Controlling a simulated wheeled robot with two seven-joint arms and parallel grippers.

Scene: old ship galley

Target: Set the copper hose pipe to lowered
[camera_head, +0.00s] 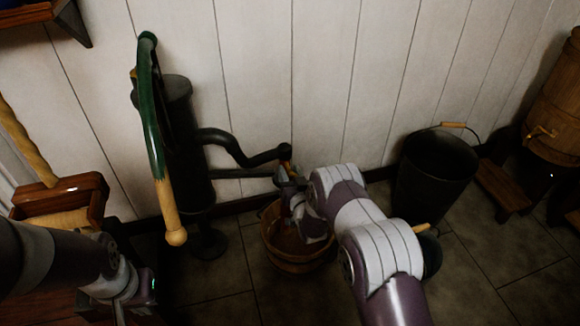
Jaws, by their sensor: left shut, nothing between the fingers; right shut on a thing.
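A dark hand pump (185,140) stands against the wall, with a long green lever (150,115) ending in a wooden grip. Its black curved spout (225,143) reaches right. My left gripper (122,300) is low at the left, shut and empty, away from the pump.
A black bucket (434,175) with a wooden-gripped handle stands right of my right arm. A barrel with a tap (555,110) is at the far right on a wooden stand (500,185). A wooden box (65,195) is at the left. Tiled floor at lower right is clear.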

